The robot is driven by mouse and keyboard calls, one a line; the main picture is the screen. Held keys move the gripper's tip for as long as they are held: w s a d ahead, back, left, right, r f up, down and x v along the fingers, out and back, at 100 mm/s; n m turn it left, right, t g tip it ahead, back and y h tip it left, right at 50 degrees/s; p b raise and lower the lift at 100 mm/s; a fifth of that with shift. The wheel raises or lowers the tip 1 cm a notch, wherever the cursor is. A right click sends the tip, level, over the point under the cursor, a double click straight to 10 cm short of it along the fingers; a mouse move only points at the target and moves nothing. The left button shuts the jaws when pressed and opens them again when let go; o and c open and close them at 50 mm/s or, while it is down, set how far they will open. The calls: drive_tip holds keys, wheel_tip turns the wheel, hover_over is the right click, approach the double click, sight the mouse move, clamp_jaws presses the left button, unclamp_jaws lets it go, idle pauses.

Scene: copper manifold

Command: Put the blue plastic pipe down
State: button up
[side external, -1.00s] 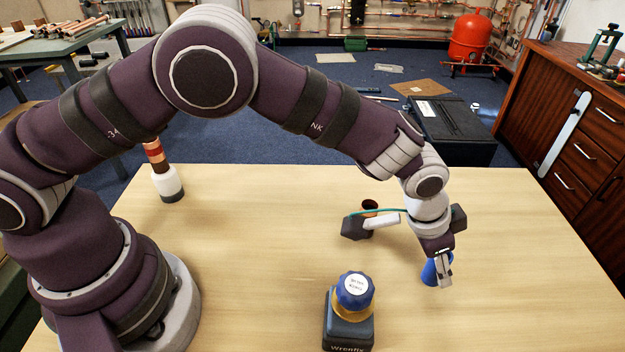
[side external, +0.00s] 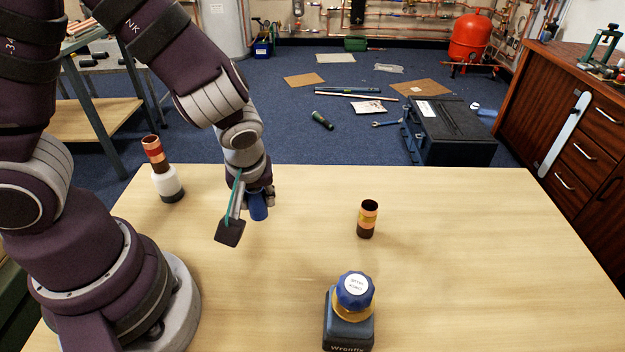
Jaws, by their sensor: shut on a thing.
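The blue plastic pipe (side external: 258,207) is a short blue cylinder, held roughly upright near the back left of the wooden table (side external: 300,280). My gripper (side external: 262,195) is shut on the pipe, with its fingers at the pipe's upper part. The pipe seems to be a little above the table, but the exact gap at its lower end is hard to tell. The gripper partly hides the top of the pipe.
A short copper pipe (side external: 367,219) stands right of centre. A blue-capped device (side external: 350,310) stands at the front. The table's right side is clear.

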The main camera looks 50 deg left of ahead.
drive_tip(key=s+a+n, duration=0.2)
drive_tip(key=a, duration=0.1)
drive_tip(key=shift+s+g, duration=0.35)
drive_tip(key=shift+g, duration=0.05)
hover_over(295, 178)
drive_tip(key=d, duration=0.1)
drive_tip(key=shift+s+d+f, duration=0.2)
drive_tip(key=shift+s+f, duration=0.25)
drive_tip(key=shift+f, duration=0.3)
drive_tip(key=shift+w+f, duration=0.15)
drive_tip(key=shift+f, duration=1.6)
drive_tip(key=o, duration=0.9)
drive_tip(key=shift+f, duration=0.1)
